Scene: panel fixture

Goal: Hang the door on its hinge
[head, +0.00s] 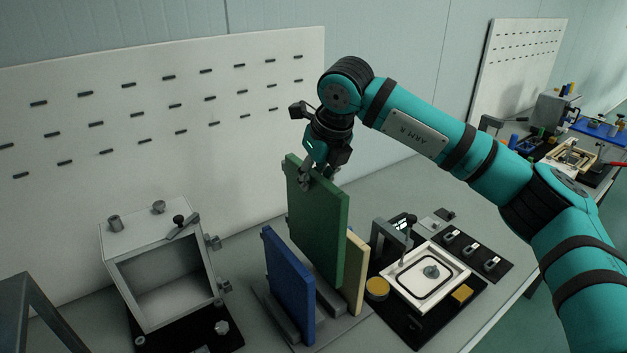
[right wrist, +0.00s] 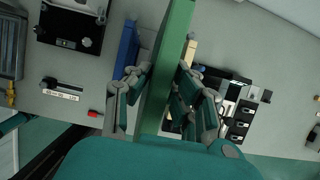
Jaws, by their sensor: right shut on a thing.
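A green door panel (head: 318,225) is held upright by its top edge in my right gripper (head: 317,177). In the right wrist view the fingers (right wrist: 160,95) are shut on both faces of the green panel (right wrist: 168,70). Its lower end overlaps the rack (head: 340,322), and I cannot tell if it touches it. A grey open-fronted box (head: 150,233) with hinge brackets (head: 213,242) on its right side stands to the left. My left gripper is not in view.
A blue panel (head: 288,285) and a cream panel (head: 355,270) stand in the rack on either side of the green one. A fixture with a white tray (head: 455,257) lies to the right. A pegboard (head: 60,100) stands behind.

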